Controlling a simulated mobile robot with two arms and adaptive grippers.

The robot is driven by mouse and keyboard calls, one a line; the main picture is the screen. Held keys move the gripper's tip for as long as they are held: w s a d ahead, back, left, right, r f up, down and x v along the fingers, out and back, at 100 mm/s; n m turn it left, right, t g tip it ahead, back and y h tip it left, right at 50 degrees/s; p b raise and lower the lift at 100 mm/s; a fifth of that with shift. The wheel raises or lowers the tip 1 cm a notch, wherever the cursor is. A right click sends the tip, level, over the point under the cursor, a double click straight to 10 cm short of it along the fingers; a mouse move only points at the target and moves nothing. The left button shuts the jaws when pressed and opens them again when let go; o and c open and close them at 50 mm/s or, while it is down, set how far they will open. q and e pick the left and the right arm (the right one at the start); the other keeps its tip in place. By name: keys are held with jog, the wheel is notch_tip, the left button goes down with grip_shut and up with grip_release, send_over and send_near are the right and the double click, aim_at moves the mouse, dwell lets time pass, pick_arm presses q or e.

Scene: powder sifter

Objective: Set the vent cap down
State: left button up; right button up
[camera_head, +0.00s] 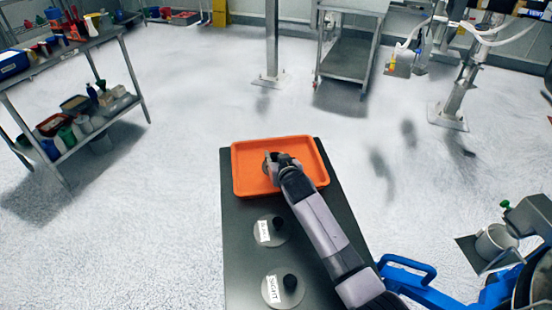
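My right gripper (272,166) reaches into the orange tray (240,186) at the far end of the dark bench. A small grey shape shows at its fingertips, low in the tray. It may be the vent cap, but the fingers and wrist cover most of it. I cannot tell whether the fingers are shut on it or whether it touches the tray floor. Two grey discs with black knobs lie on the bench nearer to me: one with a white label too small to read (280,238), and one labelled "SIGHT" (270,291). My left gripper is not in view.
The dark bench top (236,262) is bare to the left of the discs. A shelf rack (70,150) stands at left and a metal cart (348,58) at the back.

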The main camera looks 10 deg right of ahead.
jog(key=o, duration=0.3)
jog(key=shift+s+r, duration=0.1)
jog(key=shift+r, duration=0.1)
jog(key=v, duration=1.1)
jog(key=shift+s+r, duration=0.15)
jog(key=shift+s, duration=0.25)
